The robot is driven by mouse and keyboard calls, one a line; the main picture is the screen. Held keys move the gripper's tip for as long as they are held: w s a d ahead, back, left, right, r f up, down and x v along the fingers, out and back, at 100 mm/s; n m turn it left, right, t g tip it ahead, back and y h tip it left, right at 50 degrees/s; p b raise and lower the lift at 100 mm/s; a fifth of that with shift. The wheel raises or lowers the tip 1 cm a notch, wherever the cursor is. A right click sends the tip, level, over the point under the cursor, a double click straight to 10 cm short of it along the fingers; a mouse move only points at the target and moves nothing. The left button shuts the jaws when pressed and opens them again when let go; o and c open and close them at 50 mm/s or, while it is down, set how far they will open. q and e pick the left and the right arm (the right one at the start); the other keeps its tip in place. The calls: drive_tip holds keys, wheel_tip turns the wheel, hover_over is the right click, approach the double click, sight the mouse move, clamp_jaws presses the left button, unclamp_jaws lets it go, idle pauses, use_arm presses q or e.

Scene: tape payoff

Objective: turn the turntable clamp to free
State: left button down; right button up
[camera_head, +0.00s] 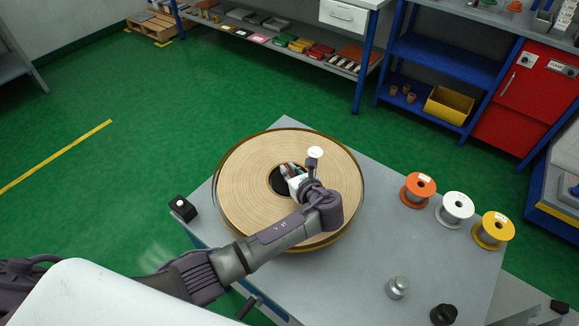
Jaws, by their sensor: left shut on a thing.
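A large tan tape reel (245,165) lies flat on the turntable of a grey bench, with a dark hub opening (276,184) at its middle. My left arm reaches across the reel from the lower left. My left gripper (286,170) is over the hub, shut on what looks to be the turntable clamp. The clamp is mostly hidden by the fingers and the wrist, so I cannot tell which way it is set. My right gripper is not in view.
Orange (418,186), white (455,207) and yellow (493,231) spools stand on the bench (350,275) at the right. A metal weight (398,287) and a black knob (443,314) are near its front. A black button box (182,208) is at the left corner.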

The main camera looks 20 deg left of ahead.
use_arm(q)
drive_tip(key=n+g+y, duration=0.2)
drive_tip(key=shift+d+n+b, duration=0.1)
drive_tip(key=shift+n+b, duration=0.2)
drive_tip(key=shift+n+g+y+b, duration=0.75)
drive_tip(key=shift+n+g, duration=0.65)
drive_tip(key=shift+g, duration=0.2)
drive_tip(key=c, duration=1.2)
unclamp_jaws()
wheel_tip(320, 180, up, 10)
drive_tip(key=shift+r, duration=0.1)
